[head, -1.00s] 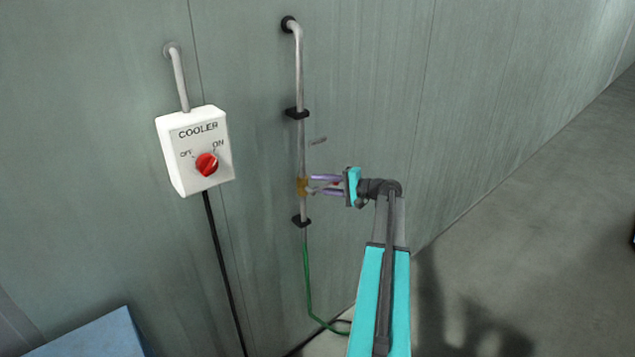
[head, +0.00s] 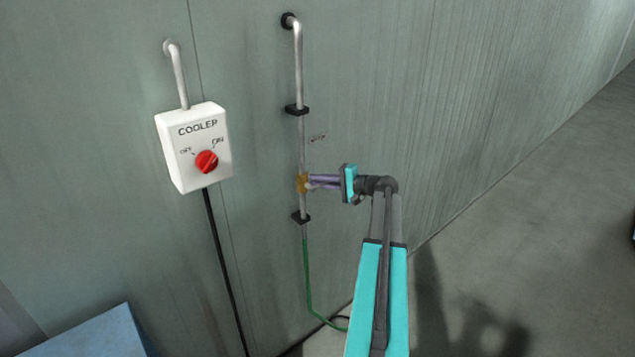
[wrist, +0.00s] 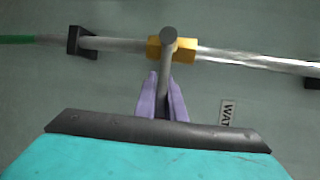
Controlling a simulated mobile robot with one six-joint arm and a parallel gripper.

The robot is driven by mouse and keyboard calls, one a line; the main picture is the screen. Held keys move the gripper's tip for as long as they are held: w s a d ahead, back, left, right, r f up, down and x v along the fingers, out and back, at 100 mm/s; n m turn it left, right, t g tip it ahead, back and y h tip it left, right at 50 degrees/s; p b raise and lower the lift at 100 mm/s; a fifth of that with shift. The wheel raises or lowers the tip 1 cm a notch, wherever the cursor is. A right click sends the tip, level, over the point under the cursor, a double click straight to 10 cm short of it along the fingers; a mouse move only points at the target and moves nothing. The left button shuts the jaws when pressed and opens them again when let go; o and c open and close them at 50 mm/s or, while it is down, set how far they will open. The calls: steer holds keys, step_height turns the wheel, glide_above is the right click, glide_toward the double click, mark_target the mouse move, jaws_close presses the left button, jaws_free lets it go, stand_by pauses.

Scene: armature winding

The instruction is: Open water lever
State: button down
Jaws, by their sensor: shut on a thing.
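The water lever (wrist: 168,50) is a grey rod with a rounded end. It sticks out from a brass-yellow valve (head: 302,184) on a vertical grey pipe on the wall. In the head view my gripper (head: 322,181) reaches the valve from the right, and its purple fingers hide most of the lever. In the wrist view my gripper (wrist: 162,95) has its two fingers close together on either side of the lever, shut on it. The valve also shows in the wrist view (wrist: 184,49), behind the lever's end.
A white cooler box (head: 194,147) with a red knob hangs on the wall to the left. Black brackets (head: 297,110) hold the pipe. A green hose (head: 307,275) runs down from it. A blue surface (head: 92,335) is at lower left. Floor at right is clear.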

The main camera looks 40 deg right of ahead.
steer(key=shift+n+b, duration=0.4)
steer(key=shift+b, duration=0.4)
steer(key=r+n+h+b, duration=0.1)
steer(key=b, duration=0.2)
steer(key=r+n+g+h+b, duration=0.1)
steer(key=n+b, duration=0.1)
steer(key=b, duration=0.1)
steer(key=r+n+h+b, duration=0.1)
steer(key=b, duration=0.2)
steer(key=shift+a+r+n+g, duration=0.3)
steer(key=shift+a+g, duration=0.05)
steer(key=shift+g, duration=0.05)
steer(key=c, duration=1.8)
jaws_free()
steer(key=shift+c, duration=0.2)
